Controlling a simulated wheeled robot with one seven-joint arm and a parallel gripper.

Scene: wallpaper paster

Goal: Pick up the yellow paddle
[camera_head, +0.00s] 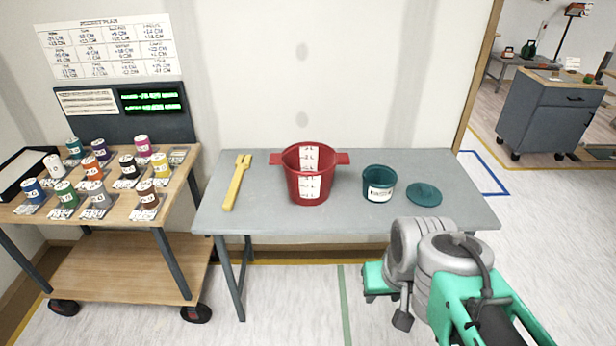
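The yellow paddle (236,183) lies flat on the left part of the grey table (345,219), its forked end toward the back. It is left of the red bucket and apart from it. My arm reaches in from the lower right, in front of the table. My gripper (384,300) is at the arm's end, near the table's front edge and well to the right of the paddle. Its fingers are mostly hidden behind the arm, so I cannot tell whether it is open or shut.
A red bucket (295,182) with two handles stands mid-table. A teal cup (378,186) and a teal lid (423,194) are to its right. A wooden cart (117,211) with several labelled spools stands at left. The table between paddle and bucket is clear.

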